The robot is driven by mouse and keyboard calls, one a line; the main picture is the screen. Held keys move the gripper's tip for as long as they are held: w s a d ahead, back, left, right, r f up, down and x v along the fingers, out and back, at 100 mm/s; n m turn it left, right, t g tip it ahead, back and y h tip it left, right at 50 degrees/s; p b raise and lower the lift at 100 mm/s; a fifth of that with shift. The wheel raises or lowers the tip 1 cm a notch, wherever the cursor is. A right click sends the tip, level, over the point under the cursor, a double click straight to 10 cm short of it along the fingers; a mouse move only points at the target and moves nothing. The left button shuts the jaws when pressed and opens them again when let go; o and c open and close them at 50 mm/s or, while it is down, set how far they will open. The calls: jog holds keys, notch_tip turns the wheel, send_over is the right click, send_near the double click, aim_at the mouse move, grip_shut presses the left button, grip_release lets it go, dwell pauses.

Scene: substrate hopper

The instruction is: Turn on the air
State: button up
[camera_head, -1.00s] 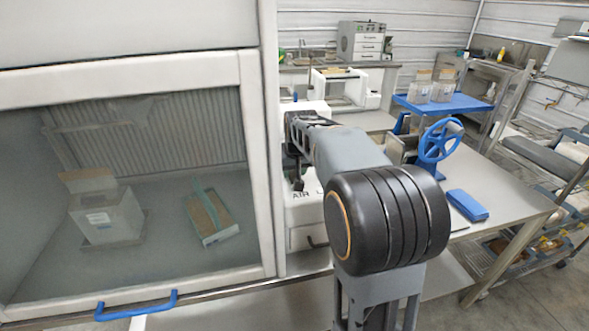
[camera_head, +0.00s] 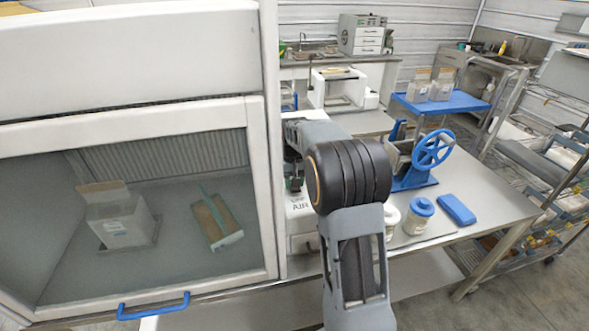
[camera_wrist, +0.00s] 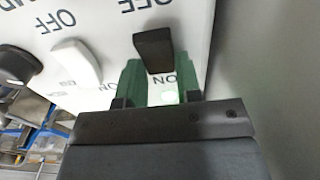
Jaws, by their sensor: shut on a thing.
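A white control box (camera_head: 300,207) lettered AIR stands just right of the hood in the head view. In the wrist view its white panel (camera_wrist: 110,25) carries a black switch lever (camera_wrist: 153,50), with OFF printed above it and ON below it. My gripper (camera_wrist: 156,78) has green fingers, one on each side of the black lever, and is shut on it. The lever's lower end is close to the ON print. My arm hides the lever in the head view.
A white lever (camera_wrist: 75,58) with its own OFF and ON prints sits left of the black one. A glass-fronted hood (camera_head: 258,190) with a blue handle (camera_head: 153,307) is on the left. A blue-lidded jar (camera_head: 418,216) and a blue handwheel press (camera_head: 433,150) stand right of my arm.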

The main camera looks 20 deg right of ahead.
dwell(0.4)
jog(key=o, duration=0.9)
jog(key=shift+r, duration=0.1)
notch_tip(320, 180, up, 14)
jog(key=shift+f+b, duration=0.15)
jog(key=shift+b, duration=0.3)
jog(key=shift+d+f, duration=0.1)
